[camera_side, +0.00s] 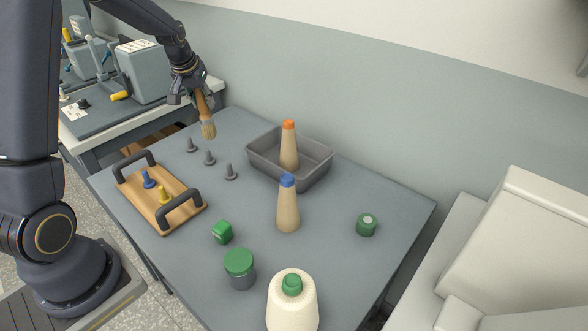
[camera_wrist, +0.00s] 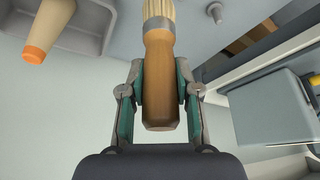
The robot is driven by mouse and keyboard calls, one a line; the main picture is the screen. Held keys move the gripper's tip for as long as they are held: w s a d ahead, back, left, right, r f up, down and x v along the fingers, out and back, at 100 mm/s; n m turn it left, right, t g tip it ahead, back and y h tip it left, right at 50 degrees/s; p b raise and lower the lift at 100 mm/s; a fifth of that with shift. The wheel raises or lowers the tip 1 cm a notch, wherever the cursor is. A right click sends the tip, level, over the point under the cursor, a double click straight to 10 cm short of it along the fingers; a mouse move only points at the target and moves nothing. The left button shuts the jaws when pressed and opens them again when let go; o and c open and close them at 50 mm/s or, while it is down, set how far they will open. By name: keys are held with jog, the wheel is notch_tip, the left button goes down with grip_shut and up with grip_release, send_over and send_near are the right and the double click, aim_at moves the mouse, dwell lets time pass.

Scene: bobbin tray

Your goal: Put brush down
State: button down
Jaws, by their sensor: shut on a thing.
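The brush has a brown wooden handle, a metal band and pale bristles; its bristle end (camera_side: 208,130) points down in the side view. My gripper (camera_side: 193,92) is shut on the handle and holds the brush above the far left part of the table. In the wrist view the handle (camera_wrist: 160,80) sits between both fingers of my gripper (camera_wrist: 160,92), with the bristles running out of the top of the picture. In the side view the bristle tip appears clear of the tabletop, but the exact gap is hard to tell.
Several grey pegs (camera_side: 209,158) stand below the brush. A wooden board (camera_side: 155,213) with two black handles lies at left. A grey tray (camera_side: 258,174) holds an orange-topped cone; a blue-topped cone (camera_side: 288,208) stands in front. Green items and a cream spool (camera_side: 292,310) are nearer. The table's right side has free room.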

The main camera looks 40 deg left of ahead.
jog(key=s+d+f+m+h, duration=0.15)
jog(key=d+m, duration=0.35)
jog(key=d, duration=0.6)
jog(key=s+d+m+h, duration=0.2)
jog(key=d+m, duration=0.2)
jog(key=d, duration=0.7)
jog(key=s+d+r+m+h, duration=0.1)
jog(key=s+d+m, duration=0.2)
jog(key=s+d, duration=0.35)
jog(key=s+d+m+h, duration=0.1)
jog(key=s+d+m, duration=0.25)
jog(key=d, duration=0.65)
jog(key=w+d+f, duration=0.2)
jog(key=w+f, duration=0.4)
jog(key=w+d+f, duration=0.2)
jog(key=w+f, duration=0.4)
jog(key=shift+w+d+g, duration=0.35)
jog(key=shift+g, duration=0.05)
jog(key=shift+f, duration=0.15)
